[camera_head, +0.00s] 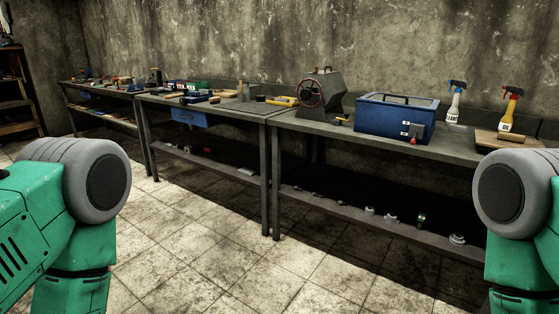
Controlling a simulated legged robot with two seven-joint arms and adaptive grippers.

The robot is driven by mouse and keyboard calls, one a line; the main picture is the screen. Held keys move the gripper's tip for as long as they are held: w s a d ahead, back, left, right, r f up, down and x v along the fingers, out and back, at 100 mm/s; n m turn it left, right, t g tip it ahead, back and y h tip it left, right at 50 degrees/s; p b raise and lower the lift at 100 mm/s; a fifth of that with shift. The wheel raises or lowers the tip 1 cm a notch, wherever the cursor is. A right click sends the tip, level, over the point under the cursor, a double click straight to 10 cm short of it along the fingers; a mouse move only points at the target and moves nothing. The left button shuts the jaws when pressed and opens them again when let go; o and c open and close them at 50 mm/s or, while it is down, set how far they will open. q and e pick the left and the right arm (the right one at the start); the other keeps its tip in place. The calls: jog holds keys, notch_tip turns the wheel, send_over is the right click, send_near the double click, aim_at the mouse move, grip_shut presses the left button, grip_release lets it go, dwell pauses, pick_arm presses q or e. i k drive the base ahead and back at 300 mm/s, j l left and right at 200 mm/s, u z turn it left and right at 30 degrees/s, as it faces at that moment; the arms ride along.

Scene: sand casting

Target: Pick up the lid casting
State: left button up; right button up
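I cannot make out a lid casting for certain. Several small metal parts lie on the lower shelf (400,228) of the right bench, among them a pale round piece (457,239) at its right end and a grey piece (391,218) further left. They are too small to identify. Only the green and grey upper parts of my two arms show, at the left and right edges. Neither of my grippers is in the picture.
A wooden shelf (15,105) stands far left. The tiled floor (200,235) before the benches is clear.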

aim_at(282, 100)
jog(key=i+j+u, duration=0.1)
jog(key=i+u, duration=0.25)
jog(key=i, duration=0.15)
jog(key=i+l+u, duration=0.1)
jog(key=i+u, duration=0.25)
jog(key=i, duration=0.2)
jog(key=i+l+u, duration=0.2)
jog(key=i+u, duration=0.15)
jog(key=i, duration=0.15)
jog(key=i+j+u, duration=0.1)
jog(key=i+u, duration=0.15)
jog(key=i, duration=0.25)
jog(key=i+u, duration=0.25)
jog(key=i, duration=0.25)
